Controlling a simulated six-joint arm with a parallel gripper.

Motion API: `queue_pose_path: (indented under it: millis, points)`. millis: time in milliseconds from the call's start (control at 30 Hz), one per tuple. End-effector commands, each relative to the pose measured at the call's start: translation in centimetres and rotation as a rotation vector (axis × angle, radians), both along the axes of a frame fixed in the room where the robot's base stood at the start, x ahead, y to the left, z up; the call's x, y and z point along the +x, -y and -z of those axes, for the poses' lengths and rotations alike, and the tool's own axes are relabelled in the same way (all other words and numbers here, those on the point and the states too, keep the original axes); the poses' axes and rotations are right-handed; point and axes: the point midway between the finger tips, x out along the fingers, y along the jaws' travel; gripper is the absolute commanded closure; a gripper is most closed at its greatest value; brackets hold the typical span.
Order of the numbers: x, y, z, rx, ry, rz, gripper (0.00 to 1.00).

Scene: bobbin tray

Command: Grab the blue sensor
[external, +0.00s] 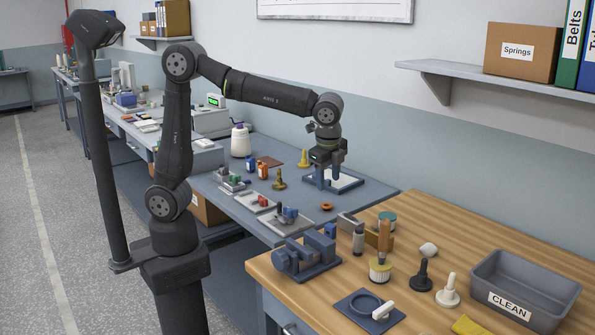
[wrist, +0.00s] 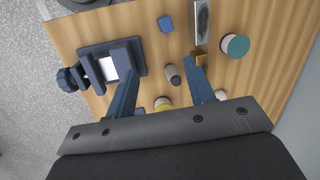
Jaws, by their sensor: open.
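A small blue block, the only piece in the wrist view that fits the blue sensor (wrist: 165,24), lies on the wooden bench top beyond my fingertips. In the external view the blue sensor (external: 330,230) seems to be the small blue piece behind the vise, partly hidden. My gripper (external: 328,178) points down, raised above the bench. In the wrist view my gripper (wrist: 161,64) is open, its two blue fingers wide apart with nothing held. A grey cylinder (wrist: 172,75) shows between the fingers, below them.
A blue-grey vise (wrist: 108,65) stands left of the sensor. A metal bracket (wrist: 202,22), a brass block (wrist: 201,59) and a teal-topped roll (wrist: 235,45) stand to its right. A grey CLEAN bin (external: 525,285) sits at the bench's right. Bare wood surrounds the sensor closely.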

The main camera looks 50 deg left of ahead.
Motion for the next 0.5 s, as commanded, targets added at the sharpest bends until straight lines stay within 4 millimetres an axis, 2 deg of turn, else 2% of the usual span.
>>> queue_pose_path:
  millis: [33,200,367,500]
  points:
    - [1.3,-0.8,0.7,-0.024,-0.037,-0.030,0.51]
    - [3.9,-2.1,2.1,-0.108,-0.124,-0.083,0.51]
    - [4.8,-2.6,2.9,-0.144,-0.152,-0.100,0.51]
    - [4.8,-2.6,4.9,-0.144,-0.156,-0.100,0.51]
